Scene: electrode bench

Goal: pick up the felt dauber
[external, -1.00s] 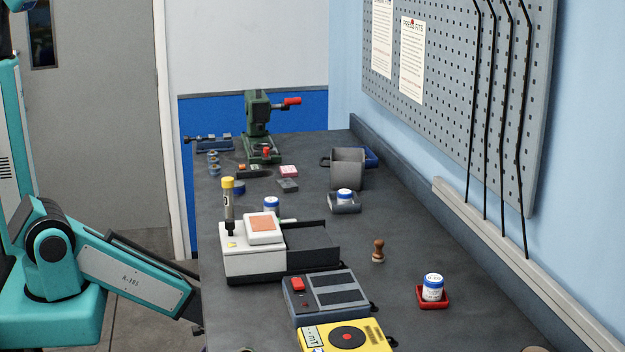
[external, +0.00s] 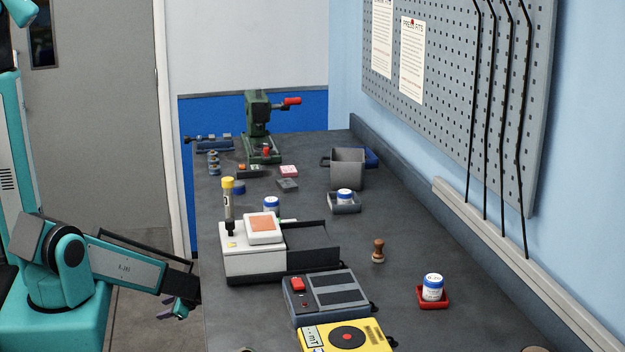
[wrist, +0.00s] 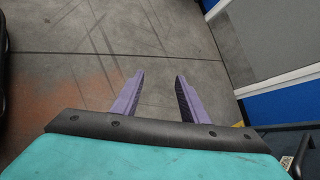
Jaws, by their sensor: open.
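A small brown wooden piece with a rounded knob (external: 378,251), which looks like the felt dauber, stands upright on the dark bench, right of the white box. My gripper (external: 173,309) is low at the left, outside the bench's left edge and well apart from the wooden piece. In the wrist view my gripper (wrist: 158,86) has its two purple fingers apart with nothing between them. That view shows floor and no dauber.
The white box (external: 250,264) with a yellow-capped tube (external: 228,205), a grey device (external: 325,297) and a yellow meter (external: 346,338) stand between my gripper and the wooden piece. A red tray (external: 433,303) holds a jar (external: 433,287). Bare bench surrounds the wooden piece.

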